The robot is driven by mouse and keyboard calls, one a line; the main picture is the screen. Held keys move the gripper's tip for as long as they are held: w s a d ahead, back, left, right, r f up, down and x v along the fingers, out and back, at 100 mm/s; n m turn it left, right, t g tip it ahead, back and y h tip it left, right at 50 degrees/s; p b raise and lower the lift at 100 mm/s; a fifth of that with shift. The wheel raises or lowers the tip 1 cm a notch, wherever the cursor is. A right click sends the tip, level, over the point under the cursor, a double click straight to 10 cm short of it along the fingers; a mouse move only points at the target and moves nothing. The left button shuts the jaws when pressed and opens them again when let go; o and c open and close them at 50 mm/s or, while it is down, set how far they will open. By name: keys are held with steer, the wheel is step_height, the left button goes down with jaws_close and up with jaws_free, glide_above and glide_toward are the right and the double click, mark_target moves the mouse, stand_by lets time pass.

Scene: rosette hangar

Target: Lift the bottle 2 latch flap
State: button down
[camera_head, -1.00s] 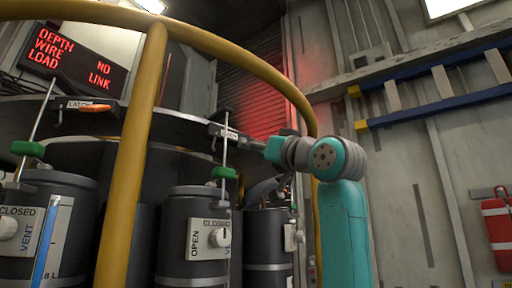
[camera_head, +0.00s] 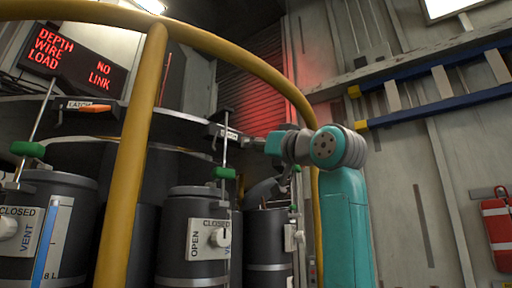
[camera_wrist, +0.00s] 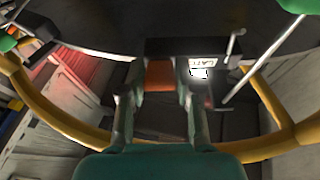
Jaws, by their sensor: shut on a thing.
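In the wrist view, an orange latch flap (camera_wrist: 160,75) lies between the two fingertips of my gripper (camera_wrist: 162,92). My gripper is shut on this flap, under the dark rim plate. A white label (camera_wrist: 198,63) starting with "LAT" sits beside it; its number is unreadable. In the head view, my gripper (camera_head: 260,143) reaches the rim just right of a small latch label (camera_head: 228,134); the flap there is hidden or too small to see. A dark bottle (camera_head: 190,265) with an OPEN/CLOSED valve plate stands below the rim.
A yellow hoop rail (camera_head: 130,150) curves close around the rosette and my arm. Thin rods with green knobs (camera_head: 224,173) rise near the latches. Another orange latch flap (camera_head: 95,108) is at left. A blue ladder (camera_head: 440,105) hangs on the right wall.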

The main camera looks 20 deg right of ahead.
steer(key=r+g, duration=0.1)
steer(key=r+g+h, duration=0.1)
steer(key=g, duration=0.1)
steer(key=shift+s+d+g, duration=0.1)
steer(key=shift+s+g, duration=0.2)
steer(key=shift+s, duration=0.1)
steer(key=shift+r+g+h, duration=0.4)
steer(key=shift+g, duration=0.4)
steer(key=shift+r+g+h, duration=0.35)
steer(key=shift+g+h, duration=0.05)
steer(key=shift+g, duration=0.4)
steer(key=c, duration=0.8)
jaws_free()
steer(key=v, duration=1.2)
steer(key=shift+w+r, duration=0.1)
steer(key=shift+r, duration=0.05)
